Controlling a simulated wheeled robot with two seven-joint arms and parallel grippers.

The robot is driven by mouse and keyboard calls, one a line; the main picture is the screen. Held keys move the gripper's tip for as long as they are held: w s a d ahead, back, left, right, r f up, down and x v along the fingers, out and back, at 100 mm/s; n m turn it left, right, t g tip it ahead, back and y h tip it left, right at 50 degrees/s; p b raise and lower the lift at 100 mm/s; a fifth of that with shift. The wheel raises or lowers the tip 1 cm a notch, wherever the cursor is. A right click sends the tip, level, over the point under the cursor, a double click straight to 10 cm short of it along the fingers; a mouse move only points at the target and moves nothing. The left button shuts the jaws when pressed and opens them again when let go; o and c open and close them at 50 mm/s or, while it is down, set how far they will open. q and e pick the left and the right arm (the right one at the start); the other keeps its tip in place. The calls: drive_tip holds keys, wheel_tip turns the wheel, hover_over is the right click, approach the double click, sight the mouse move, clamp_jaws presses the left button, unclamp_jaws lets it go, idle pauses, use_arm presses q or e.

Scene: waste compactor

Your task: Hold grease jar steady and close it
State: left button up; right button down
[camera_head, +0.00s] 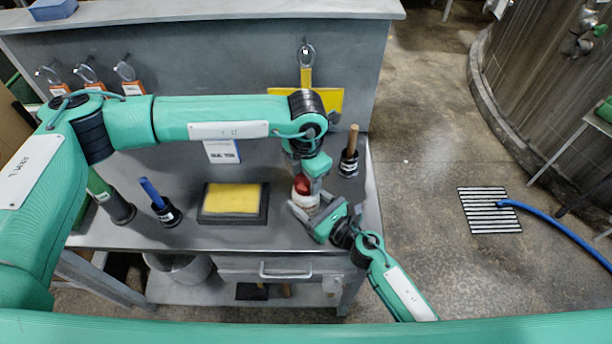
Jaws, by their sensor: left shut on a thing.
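The grease jar (304,203) is a small pale jar near the right end of the metal workbench. Its red lid (301,184) is at the top of the jar; I cannot tell whether it is seated or just above the rim. My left gripper (305,178) reaches down from above and is shut on the red lid, its fingertips partly hidden. My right gripper (306,204) comes from the lower right, with its fingers on either side of the jar body. Whether they touch the jar is unclear.
A yellow pad in a dark tray (203,217) lies left of the jar. A black cup with a wooden handle (348,165) stands right behind it.

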use_arm(q)
drive_tip(key=m, duration=1.2)
drive_tip(key=shift+m, duration=0.4)
drive_tip(key=o, duration=1.1)
drive_tip(key=shift+r, duration=2.25)
drive_tip(key=shift+c, duration=0.5)
